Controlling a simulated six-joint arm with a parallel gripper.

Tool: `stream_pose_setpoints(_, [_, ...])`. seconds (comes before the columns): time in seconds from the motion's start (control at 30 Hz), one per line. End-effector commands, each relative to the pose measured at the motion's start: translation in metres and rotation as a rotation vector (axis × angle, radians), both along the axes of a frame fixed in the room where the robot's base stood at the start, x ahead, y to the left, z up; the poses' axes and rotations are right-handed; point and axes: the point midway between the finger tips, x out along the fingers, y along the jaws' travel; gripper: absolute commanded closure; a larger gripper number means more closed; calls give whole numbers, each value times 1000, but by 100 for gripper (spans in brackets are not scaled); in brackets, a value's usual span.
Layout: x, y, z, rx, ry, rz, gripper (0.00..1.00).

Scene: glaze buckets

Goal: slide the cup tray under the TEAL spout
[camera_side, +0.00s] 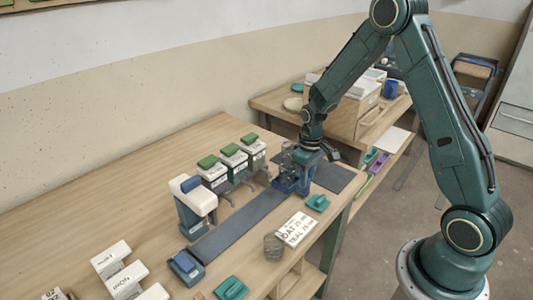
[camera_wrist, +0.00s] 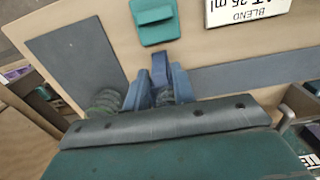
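The blue cup tray (camera_side: 287,187) sits near the right end of a dark slate track (camera_side: 235,228). In the wrist view, blue upright parts that look like the tray (camera_wrist: 163,92) show just beyond my gripper's edge. My gripper (camera_side: 308,157) is low over the tray, at or very close to it; contact is unclear. A clear cup seems to stand at the tray, partly hidden. Several green-lidded glaze buckets with spouts (camera_side: 233,156) stand behind the track, left of the tray; their labels are too small to read. My fingertips are hidden, so their opening cannot be seen.
A white dispenser with a blue top (camera_side: 196,205) and a blue box (camera_side: 186,267) stand near the track's left end. White labelled blocks (camera_side: 125,279) stand lower left.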

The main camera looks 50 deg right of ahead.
Motion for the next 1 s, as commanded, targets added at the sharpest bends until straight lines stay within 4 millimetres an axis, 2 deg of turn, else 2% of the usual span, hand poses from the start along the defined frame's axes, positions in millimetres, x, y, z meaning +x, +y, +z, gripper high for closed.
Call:
stream_pose_setpoints(0.03, [0,0,0,0,0,0,85])
stream_pose_setpoints(0.1, [0,0,0,0,0,0,99])
stream_pose_setpoints(0.13, [0,0,0,0,0,0,100])
stream_pose_setpoints(0.37, [0,2,0,0,0,1,100])
stream_pose_setpoints(1.0, [1,32,1,1,-1,3,100])
